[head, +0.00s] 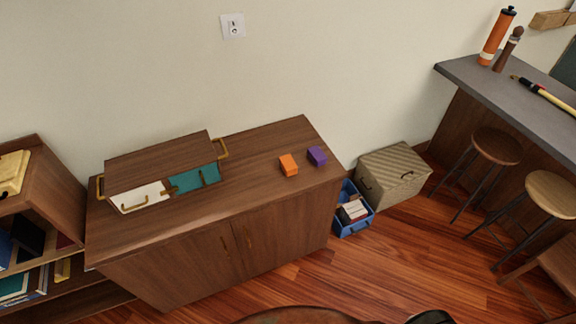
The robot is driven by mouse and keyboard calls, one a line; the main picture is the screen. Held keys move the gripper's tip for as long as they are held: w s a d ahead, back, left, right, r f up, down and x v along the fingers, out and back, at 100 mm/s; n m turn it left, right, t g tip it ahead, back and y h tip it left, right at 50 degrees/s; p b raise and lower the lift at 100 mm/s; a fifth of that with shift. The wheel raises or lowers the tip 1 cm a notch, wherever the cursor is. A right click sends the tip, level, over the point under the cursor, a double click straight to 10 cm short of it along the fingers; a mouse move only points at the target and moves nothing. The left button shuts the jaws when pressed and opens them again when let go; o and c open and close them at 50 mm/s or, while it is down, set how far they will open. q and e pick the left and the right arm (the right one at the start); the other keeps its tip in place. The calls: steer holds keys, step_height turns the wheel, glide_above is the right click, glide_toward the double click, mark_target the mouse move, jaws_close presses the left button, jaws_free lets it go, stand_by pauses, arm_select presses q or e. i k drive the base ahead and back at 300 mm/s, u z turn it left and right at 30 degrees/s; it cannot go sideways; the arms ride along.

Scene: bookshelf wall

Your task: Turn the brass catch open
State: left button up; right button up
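A small wooden box (160,157) with brass side handles stands on the left half of the brown cabinet. Neither of my grippers is in view.
An orange cube (288,165) and a purple cube (317,156) lie on the right of the cabinet top (250,172). A bookshelf (50,180) stands at left. A blue crate (348,226), a woven chest (394,176) and stools (497,146) are at right.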

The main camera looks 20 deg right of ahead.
mark_target(172, 190)
steer(key=k, duration=1.3)
steer(key=u, duration=0.7)
steer(key=i, duration=1.4)
steer(key=z, duration=0.7)
